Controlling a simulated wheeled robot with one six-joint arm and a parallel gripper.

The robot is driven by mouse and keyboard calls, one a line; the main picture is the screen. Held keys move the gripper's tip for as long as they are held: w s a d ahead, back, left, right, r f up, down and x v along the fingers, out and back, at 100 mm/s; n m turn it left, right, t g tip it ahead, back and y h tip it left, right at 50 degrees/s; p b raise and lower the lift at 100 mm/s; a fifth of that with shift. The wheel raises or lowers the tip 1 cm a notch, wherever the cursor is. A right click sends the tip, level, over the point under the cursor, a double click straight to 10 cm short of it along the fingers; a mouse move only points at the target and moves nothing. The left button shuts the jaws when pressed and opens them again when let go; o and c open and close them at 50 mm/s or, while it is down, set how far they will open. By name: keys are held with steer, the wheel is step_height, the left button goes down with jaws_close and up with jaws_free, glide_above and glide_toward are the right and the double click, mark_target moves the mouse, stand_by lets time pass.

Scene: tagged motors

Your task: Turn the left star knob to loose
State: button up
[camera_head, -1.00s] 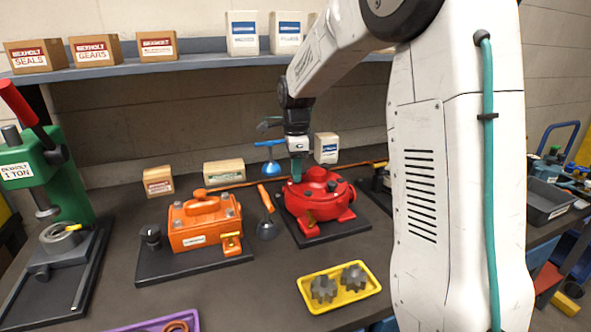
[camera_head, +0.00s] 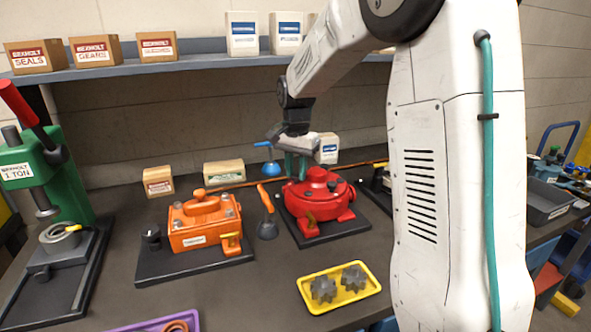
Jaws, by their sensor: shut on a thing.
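The red motor housing (camera_head: 322,199) stands on a dark base plate right of centre. My gripper (camera_head: 297,177) points down at the upper left of this housing. Its teal fingers are shut at the housing's back left edge, on what appears to be the left star knob. The knob itself is hidden by the fingers and too small to make out. A round red cap (camera_head: 317,174) sits on top of the housing, just right of the fingers.
An orange motor (camera_head: 203,222) on its own dark plate stands to the left. An orange-handled tool (camera_head: 266,200) and a blue-topped tool (camera_head: 264,168) stand between. A yellow tray (camera_head: 368,289) with gears lies in front. A green press (camera_head: 45,170) is at far left.

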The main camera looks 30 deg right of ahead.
steer(key=n, duration=0.4)
steer(key=shift+n, duration=0.3)
steer(key=n, duration=0.3)
steer(key=shift+f+n, duration=0.1)
steer(key=shift+n, duration=0.3)
steer(key=n, duration=1.2)
steer(key=shift+n, duration=0.3)
steer(key=n, duration=0.3)
steer(key=shift+n, duration=0.4)
steer(key=n, duration=0.4)
steer(key=shift+n, duration=1.7)
